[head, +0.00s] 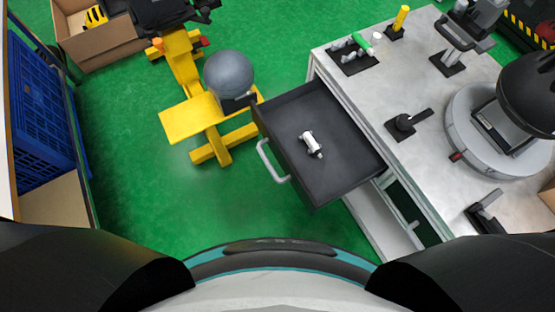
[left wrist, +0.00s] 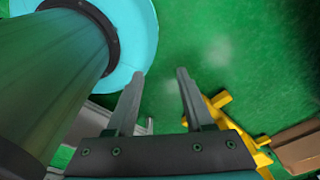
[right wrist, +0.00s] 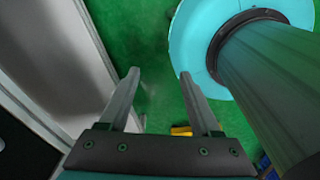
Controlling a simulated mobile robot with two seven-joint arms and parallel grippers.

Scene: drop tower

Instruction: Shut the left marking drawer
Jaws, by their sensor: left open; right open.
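The dark grey drawer (head: 335,165) stands pulled out from the white workbench (head: 357,88) in the head view. Its light grey bar handle (head: 270,163) is on its left front. A small white cylindrical part (head: 311,144) lies inside the drawer. My left gripper (left wrist: 162,73) is open and empty in the left wrist view, with green floor beyond its fingers. My right gripper (right wrist: 158,75) is open and empty in the right wrist view, also over the floor. Neither gripper shows in the head view, and neither touches the drawer in its wrist view.
A yellow stand (head: 207,115) with a grey ball (head: 229,74) is close to the drawer's front. Fixtures and a round grey device (head: 462,140) stand on the bench top. A blue crate (head: 40,115) is at the left.

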